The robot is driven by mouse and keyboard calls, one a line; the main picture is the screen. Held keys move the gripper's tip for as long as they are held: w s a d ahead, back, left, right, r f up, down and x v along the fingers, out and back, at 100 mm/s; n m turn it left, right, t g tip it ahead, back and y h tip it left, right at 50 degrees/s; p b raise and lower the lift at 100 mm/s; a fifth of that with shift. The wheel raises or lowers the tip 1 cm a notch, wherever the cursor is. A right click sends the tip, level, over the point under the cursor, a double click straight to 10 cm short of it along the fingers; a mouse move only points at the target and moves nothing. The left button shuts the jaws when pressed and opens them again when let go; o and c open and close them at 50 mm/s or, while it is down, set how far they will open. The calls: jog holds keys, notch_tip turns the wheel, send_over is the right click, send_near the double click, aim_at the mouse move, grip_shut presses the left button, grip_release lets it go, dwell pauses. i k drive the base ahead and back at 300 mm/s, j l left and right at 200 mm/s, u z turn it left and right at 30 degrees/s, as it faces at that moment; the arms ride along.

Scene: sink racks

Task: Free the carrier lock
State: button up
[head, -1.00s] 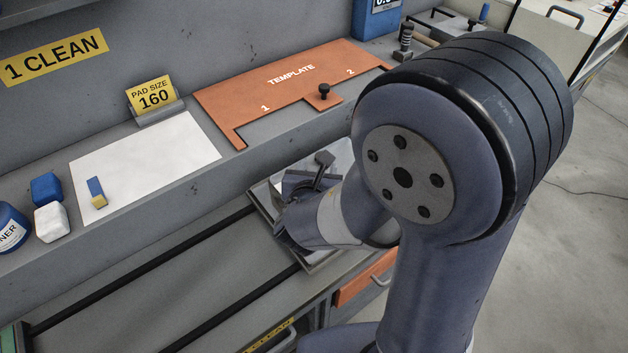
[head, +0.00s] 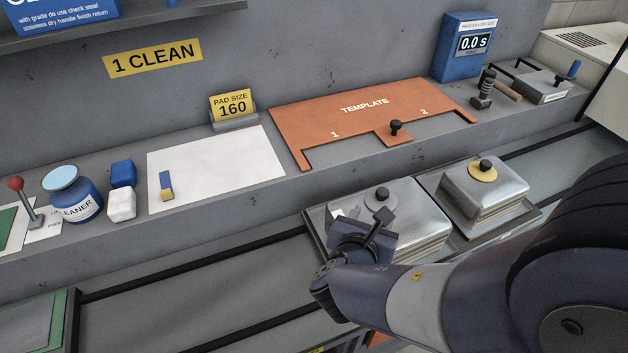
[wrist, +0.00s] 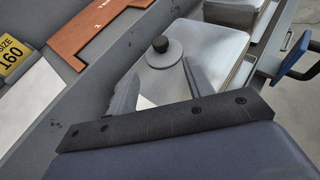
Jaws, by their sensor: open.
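A metal carrier with a stack of steel sheets (head: 425,225) stands on the rails in the head view, with a black knob (head: 381,194) on a grey disc on top. The same knob shows in the wrist view (wrist: 160,44). My gripper (head: 364,224) is over the near left part of this carrier, its fingers apart and empty. In the wrist view my gripper (wrist: 162,74) has the knob just beyond its fingertips, not between them. A blue handle on a black bracket (wrist: 302,60) shows at the right edge there; I cannot tell whether it is the lock.
A second stack (head: 487,192) with a yellow disc stands to the right. The orange template (head: 350,105), white pad (head: 215,170), blue cleaner bottle (head: 75,195) and blue timer (head: 465,50) are on the ledge behind. The rails (head: 190,275) at left are clear.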

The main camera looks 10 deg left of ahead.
aim_at(16, 183)
jog(key=u, duration=2.4)
